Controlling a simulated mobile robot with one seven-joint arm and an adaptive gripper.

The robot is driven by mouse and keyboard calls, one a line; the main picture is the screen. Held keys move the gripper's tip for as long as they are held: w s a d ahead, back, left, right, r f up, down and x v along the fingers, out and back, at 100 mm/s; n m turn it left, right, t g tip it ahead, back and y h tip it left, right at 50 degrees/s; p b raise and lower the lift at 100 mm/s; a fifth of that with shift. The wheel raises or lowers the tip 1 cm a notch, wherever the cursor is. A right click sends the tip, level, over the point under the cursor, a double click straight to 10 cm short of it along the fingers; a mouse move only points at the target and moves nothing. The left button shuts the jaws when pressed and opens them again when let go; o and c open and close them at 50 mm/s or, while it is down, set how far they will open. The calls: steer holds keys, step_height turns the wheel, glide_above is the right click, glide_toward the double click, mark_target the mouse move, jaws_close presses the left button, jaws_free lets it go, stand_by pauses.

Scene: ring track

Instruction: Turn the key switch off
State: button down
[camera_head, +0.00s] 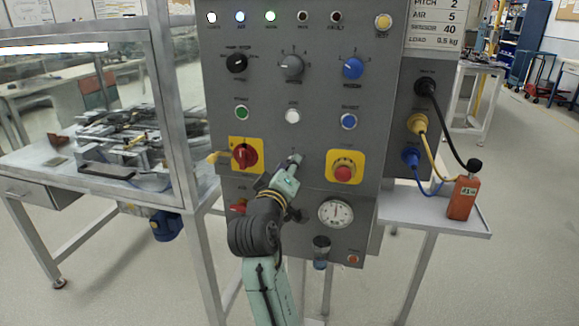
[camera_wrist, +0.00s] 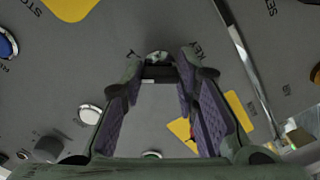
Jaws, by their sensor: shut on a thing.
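The key switch (camera_wrist: 158,57) shows in the wrist view as a small piece of metal at my fingertips, with panel lettering on both sides of it. Most of it is hidden by the fingers. My gripper (camera_wrist: 160,72) is shut on it, with the purple-padded fingers reaching the grey panel. In the head view my gripper (camera_head: 294,162) meets the control panel (camera_head: 270,120) between the red rotary switch and the emergency stop. The angle of the key cannot be told.
A red rotary switch (camera_head: 244,156) on a yellow plate is left of my gripper, and a red stop button (camera_head: 343,172) is to its right. A white button (camera_head: 293,116) is above, a gauge (camera_head: 336,213) below right. A red weight (camera_head: 463,198) stands on the right shelf.

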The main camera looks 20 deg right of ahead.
steer(key=shift+n+p, duration=1)
steer(key=shift+n, duration=2.7)
steer(key=c, duration=1.2)
jaws_free()
steer(key=shift+c, duration=0.2)
steer(key=v, duration=1.2)
